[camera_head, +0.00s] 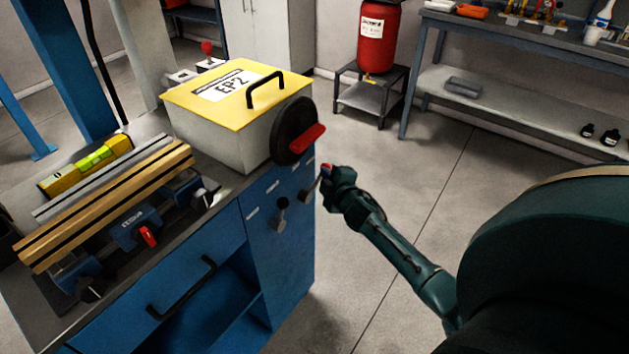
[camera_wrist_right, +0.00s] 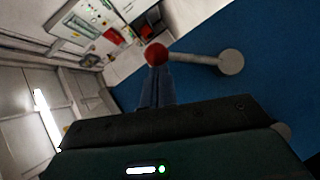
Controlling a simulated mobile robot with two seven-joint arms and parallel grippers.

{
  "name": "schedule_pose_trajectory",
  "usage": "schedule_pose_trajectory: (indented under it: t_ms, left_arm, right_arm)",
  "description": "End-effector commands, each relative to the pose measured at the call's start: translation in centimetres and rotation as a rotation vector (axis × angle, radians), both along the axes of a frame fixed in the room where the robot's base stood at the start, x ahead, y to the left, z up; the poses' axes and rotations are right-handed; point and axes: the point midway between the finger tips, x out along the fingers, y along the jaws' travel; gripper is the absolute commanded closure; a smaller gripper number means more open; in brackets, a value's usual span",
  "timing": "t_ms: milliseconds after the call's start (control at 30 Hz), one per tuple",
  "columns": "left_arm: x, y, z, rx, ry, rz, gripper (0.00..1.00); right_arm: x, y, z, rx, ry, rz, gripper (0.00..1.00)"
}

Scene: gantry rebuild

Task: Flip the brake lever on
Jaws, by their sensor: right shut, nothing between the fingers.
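A lever with a red ball knob sits on the blue cabinet's front panel; the wrist view shows its knob (camera_wrist_right: 155,54) and its pale arm (camera_wrist_right: 195,58) running to a round pivot (camera_wrist_right: 231,62). In the head view the red knob (camera_head: 327,167) is at my right gripper (camera_head: 331,177), partly covered by it. My right gripper also shows in the wrist view (camera_wrist_right: 156,72), shut and empty, its fingertips at the knob's near side. I cannot tell if they touch. A second lever with a dark knob (camera_head: 282,203) is left of it on the panel. My left gripper is not in view.
A yellow-lidded box marked EP2 (camera_head: 220,120) stands on the blue cabinet (camera_head: 277,270), with a black wheel and red handle (camera_head: 308,138) above the levers. A vise and a yellow level (camera_head: 88,163) lie left. Floor at right is clear up to a shelf.

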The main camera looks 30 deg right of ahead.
Motion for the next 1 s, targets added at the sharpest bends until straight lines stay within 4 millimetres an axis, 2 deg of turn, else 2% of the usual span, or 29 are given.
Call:
schedule_pose_trajectory:
  t_ms: [33,233,1000]
  left_arm:
    - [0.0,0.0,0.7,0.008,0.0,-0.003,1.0]
    - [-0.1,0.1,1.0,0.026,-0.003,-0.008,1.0]
    - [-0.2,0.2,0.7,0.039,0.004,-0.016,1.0]
  right_arm:
    - [0.2,-0.4,0.4,0.022,0.012,0.0,1.0]
    - [0.5,-1.1,-0.4,0.074,0.031,-0.001,1.0]
    - [0.7,-1.8,-0.8,0.07,0.03,-0.002,1.0]
